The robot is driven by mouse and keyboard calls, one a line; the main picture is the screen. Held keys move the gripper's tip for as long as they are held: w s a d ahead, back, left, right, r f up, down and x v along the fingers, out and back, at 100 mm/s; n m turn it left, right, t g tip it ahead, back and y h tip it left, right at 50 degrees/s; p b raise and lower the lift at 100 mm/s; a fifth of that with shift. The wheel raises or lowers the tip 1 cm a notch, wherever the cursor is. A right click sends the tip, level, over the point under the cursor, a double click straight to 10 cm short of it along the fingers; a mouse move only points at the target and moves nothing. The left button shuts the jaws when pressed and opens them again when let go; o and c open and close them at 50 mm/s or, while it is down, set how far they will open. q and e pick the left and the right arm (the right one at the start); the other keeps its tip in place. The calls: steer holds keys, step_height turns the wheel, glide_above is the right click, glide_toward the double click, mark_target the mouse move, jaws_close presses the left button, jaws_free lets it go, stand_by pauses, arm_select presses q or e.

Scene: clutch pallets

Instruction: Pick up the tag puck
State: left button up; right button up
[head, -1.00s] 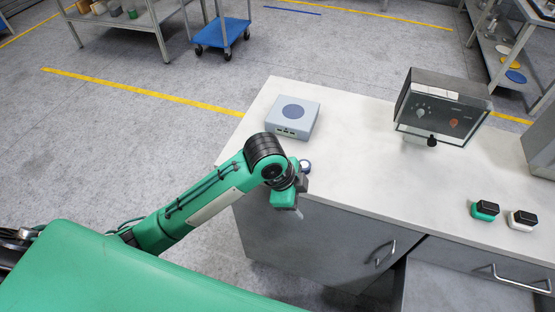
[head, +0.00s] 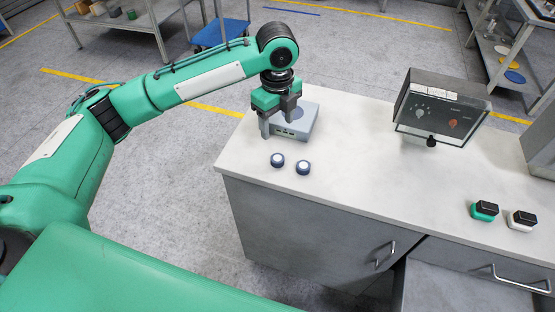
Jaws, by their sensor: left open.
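Two small round pucks with dark blue sides and pale tops lie side by side near the worktop's left front corner. They are the left puck (head: 278,160) and the right puck (head: 303,168); I cannot tell from their look which is the tag puck. My left gripper (head: 277,127) is open and points down, with nothing seen between its fingers. In the picture it is just above the pucks and overlaps the left front of a grey-blue box (head: 308,124), hiding part of it. Whether it touches the box cannot be told. My right gripper is not in view.
The white worktop (head: 360,165) is clear between the box and a clear-fronted case (head: 440,108) with dials. A green-based black button (head: 484,210) and a white-based one (head: 522,220) are at the right. Cabinet doors with handles are below the front edge.

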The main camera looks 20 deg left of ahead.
arm_select(q)
steer(key=p, duration=0.1)
glide_above(278, 158)
steer(key=f, duration=0.8)
steer(key=shift+s+f, duration=0.15)
steer(key=shift+s, duration=0.2)
steer(key=f, duration=0.1)
steer(key=f+p, duration=0.1)
steer(key=f, duration=0.1)
steer(key=f+p, duration=0.1)
steer(key=f, duration=0.1)
steer(key=shift+w, duration=0.25)
steer(key=shift+f, duration=0.2)
steer(key=c, duration=1.1)
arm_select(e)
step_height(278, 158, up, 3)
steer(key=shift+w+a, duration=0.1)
arm_select(q)
steer(key=shift+o, duration=0.2)
steer(key=shift+r, duration=0.1)
